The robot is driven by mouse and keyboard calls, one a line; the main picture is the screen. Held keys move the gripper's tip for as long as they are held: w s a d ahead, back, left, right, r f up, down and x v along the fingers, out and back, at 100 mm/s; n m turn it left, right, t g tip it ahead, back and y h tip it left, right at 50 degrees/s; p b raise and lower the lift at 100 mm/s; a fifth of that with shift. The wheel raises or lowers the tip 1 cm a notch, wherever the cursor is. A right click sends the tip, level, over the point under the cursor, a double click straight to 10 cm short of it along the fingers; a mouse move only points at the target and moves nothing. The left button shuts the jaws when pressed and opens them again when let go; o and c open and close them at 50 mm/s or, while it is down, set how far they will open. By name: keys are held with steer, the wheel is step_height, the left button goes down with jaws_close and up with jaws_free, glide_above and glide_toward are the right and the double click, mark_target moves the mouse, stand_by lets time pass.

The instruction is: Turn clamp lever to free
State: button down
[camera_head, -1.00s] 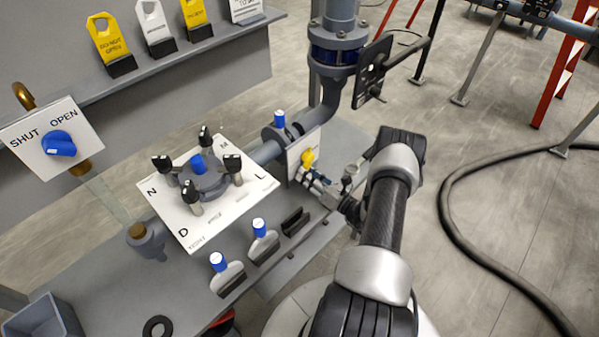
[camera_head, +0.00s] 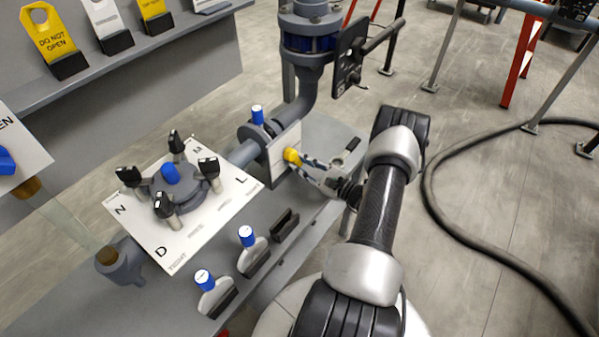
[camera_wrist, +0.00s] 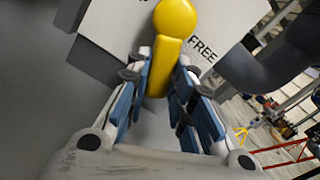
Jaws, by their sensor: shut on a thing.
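The clamp lever is yellow with a round knob (camera_head: 292,156) and stands in front of a white plate (camera_head: 283,150) on the grey pipe fitting. In the wrist view the lever (camera_wrist: 160,60) lies between the blue pads of my gripper (camera_wrist: 164,72), with its knob beyond the fingertips. My gripper (camera_head: 309,166) is shut on the lever. The printed word FREE (camera_wrist: 203,49) shows on the plate just right of the lever. Other markings on the plate are hidden or out of view.
Left of the plate is a white panel (camera_head: 225,200) with several black clamp knobs around a blue cap (camera_head: 171,174). Two blue-topped tags (camera_head: 247,240) stand at the bench's front edge. A black hose (camera_head: 440,200) lies on the floor at right.

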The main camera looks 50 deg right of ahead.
steer(key=shift+d+r+n+b, duration=0.3)
steer(key=shift+d+n+b, duration=0.15)
steer(key=shift+n, duration=0.6)
steer(key=shift+d+r+n+b, duration=0.25)
steer(key=shift+d+n+b, duration=0.15)
steer(key=shift+n, duration=0.65)
steer(key=c, duration=1.4)
jaws_free()
steer(key=s, duration=1.2)
steer(key=shift+d, duration=0.45)
steer(key=shift+w, duration=0.1)
